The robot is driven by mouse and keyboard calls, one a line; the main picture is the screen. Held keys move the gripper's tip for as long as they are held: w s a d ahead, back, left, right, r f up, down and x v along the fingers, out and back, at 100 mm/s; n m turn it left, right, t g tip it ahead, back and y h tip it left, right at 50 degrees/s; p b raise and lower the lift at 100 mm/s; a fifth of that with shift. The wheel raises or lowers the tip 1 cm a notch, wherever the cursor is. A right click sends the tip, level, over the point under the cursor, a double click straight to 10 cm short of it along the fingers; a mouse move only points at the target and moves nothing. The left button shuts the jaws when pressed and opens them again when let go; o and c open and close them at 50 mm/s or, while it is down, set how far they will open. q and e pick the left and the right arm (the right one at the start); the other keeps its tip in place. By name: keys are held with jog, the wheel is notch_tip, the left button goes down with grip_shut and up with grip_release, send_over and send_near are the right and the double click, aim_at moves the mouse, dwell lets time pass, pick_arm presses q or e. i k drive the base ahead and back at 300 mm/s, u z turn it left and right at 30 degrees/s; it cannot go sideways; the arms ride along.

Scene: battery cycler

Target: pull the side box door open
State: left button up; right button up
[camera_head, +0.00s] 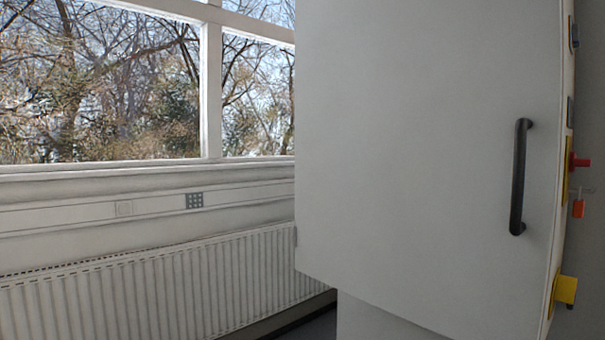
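The side box door (410,150) is a large, flat light-grey panel filling the right half of the head view. It looks shut, with its right edge along the box's side. A black vertical bar handle (519,178) stands out from the door near its right edge. Neither of my grippers shows in this view, and nothing touches the handle.
A white radiator (150,295) runs along the wall under the window (100,85) on the left.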

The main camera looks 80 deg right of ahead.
aim_at(427, 134)
jog(key=i, duration=0.9)
jog(key=z, duration=3.15)
